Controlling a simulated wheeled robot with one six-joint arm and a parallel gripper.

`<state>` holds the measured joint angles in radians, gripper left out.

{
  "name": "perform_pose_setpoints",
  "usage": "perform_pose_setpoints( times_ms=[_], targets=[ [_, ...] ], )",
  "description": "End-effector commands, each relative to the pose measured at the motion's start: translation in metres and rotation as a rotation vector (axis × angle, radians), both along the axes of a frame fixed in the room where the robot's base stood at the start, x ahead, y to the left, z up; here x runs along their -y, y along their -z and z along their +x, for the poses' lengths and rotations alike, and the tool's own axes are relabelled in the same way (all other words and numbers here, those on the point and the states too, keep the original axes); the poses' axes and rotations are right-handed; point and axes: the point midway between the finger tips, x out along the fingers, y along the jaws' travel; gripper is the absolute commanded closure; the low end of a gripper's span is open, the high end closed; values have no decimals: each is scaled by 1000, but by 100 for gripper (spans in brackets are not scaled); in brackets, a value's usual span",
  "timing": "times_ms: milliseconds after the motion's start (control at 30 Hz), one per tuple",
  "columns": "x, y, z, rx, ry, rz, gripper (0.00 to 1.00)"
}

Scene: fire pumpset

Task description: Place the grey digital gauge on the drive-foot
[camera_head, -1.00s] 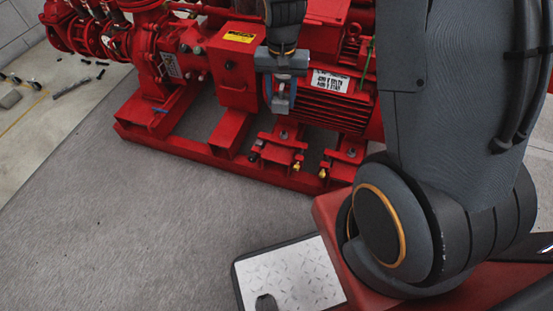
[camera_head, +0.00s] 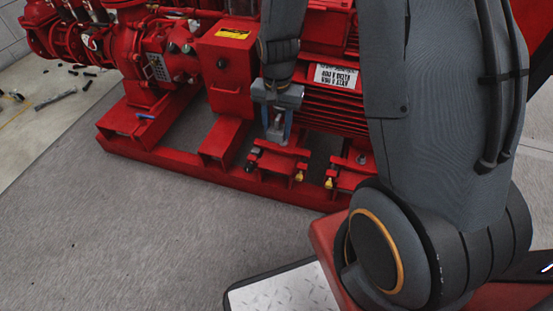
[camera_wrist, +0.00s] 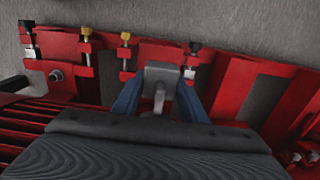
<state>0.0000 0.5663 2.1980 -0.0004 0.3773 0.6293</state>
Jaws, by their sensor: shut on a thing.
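My gripper (camera_head: 277,118) points down in front of the red motor, with its blue fingers closed on the grey digital gauge (camera_head: 276,131). In the wrist view the gauge (camera_wrist: 161,79) sits between the two fingers (camera_wrist: 160,92), its grey block toward the frame's outer edge. The drive-foot (camera_head: 282,158), a red bracket with bolts on the base frame, is just below the gauge in the head view. In the wrist view a red foot part (camera_wrist: 127,60) shows just beyond the gauge. I cannot tell whether the gauge touches it; the contact area is hidden.
A second red foot with a bolt (camera_head: 358,165) stands to the right on the base rail (camera_head: 190,170). Brass-tipped and black-tipped jacking screws stick out along the rail. The finned motor (camera_head: 330,105) rises close behind my gripper.

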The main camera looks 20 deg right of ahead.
Motion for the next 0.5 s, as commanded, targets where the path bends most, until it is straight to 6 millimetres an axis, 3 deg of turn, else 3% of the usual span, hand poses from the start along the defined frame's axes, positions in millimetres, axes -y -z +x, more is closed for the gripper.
perform_pose_setpoints(
  times_ms=[33, 200, 333, 500],
  targets=[
    [0, 16, 1, -1, 0, 0, 100],
    [0, 52, 1, -1, -1, 0, 100],
    [0, 69, 1, 0, -1, 0, 100],
    [0, 77, 1, 1, -1, 0, 100]
  ],
)
